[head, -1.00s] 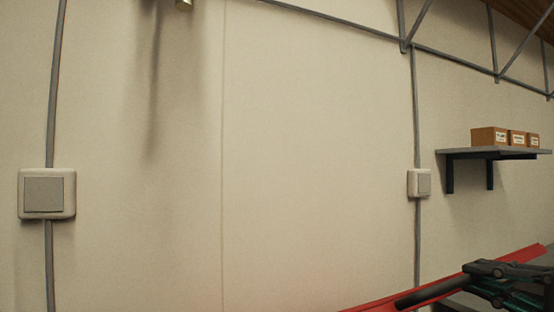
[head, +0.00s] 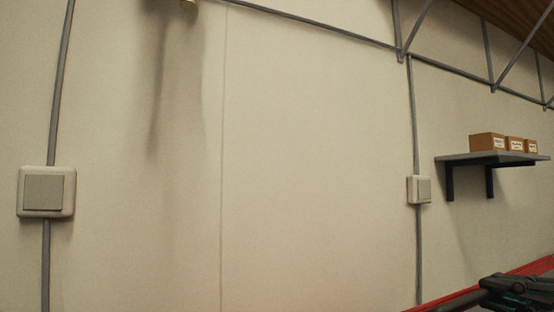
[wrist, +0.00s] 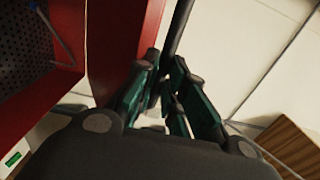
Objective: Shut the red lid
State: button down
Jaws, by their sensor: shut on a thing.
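The red lid (head: 535,268) shows as a slanted strip at the lower right edge of the head view, mostly cut off by the frame. In the wrist view a broad red panel of it (wrist: 118,40) stands left of my fingers. A black bar-like handle (wrist: 180,28) runs along the lid and up between my fingertips; its end also shows in the head view (head: 466,300). My gripper (wrist: 167,65) is closed around this handle. In the head view my gripper (head: 515,287) sits in the bottom right corner, against the lid.
In the wrist view a dark perforated panel (wrist: 28,50) with a red edge lies at left, and a brown wooden thing (wrist: 293,146) at lower right. In the head view a wall shelf (head: 490,158) holds cardboard boxes (head: 487,142). The wall has switches (head: 419,189) and conduits.

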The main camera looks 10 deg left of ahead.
jog(key=s+d+f+b, duration=0.2)
jog(key=s+f+b, duration=0.1)
jog(key=f+b, duration=0.5)
jog(key=shift+s+d+b, duration=0.25)
jog(key=shift+s+b, duration=0.15)
jog(key=shift+b, duration=0.55)
jog(key=shift+f, duration=0.1)
jog(key=s+d+f+b, duration=0.2)
jog(key=s+f+b, duration=0.1)
jog(key=f+b, duration=0.8)
jog(key=shift+f+b, duration=0.15)
jog(key=shift+b, duration=0.6)
jog(key=shift+f, duration=0.1)
